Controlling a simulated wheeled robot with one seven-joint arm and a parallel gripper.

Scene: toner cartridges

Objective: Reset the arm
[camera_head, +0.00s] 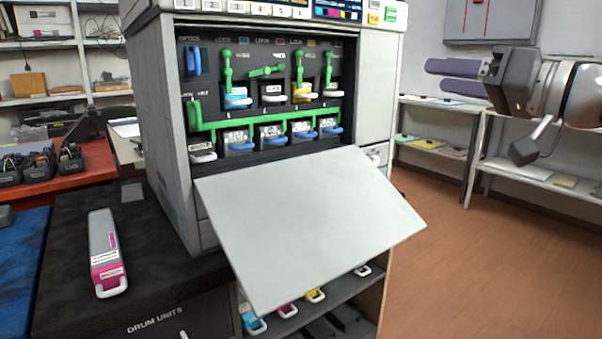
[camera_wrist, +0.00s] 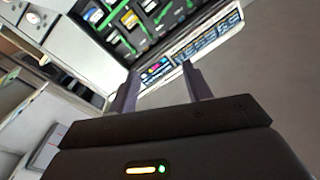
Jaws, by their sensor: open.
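My gripper (camera_head: 455,76) is at the upper right of the head view, held in the air to the right of the printer, apart from everything. Its two fingers point left, are spread apart and hold nothing. In the wrist view the open fingers (camera_wrist: 158,92) show against the printer's front and a grey surface. The printer (camera_head: 165,110) stands in the middle with its front door (camera_head: 310,225) hanging open and tilted down. Inside are green levers (camera_head: 227,72), a green bar and several cartridges with coloured handles.
A magenta-labelled cartridge (camera_head: 105,250) lies on the dark drum-unit cabinet (camera_head: 160,270) at the left. Several cartridges sit on a shelf (camera_head: 290,318) below the door. White shelves (camera_head: 520,172) and a grey wall cabinet (camera_head: 490,20) stand at the right. The wooden floor (camera_head: 480,260) is clear.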

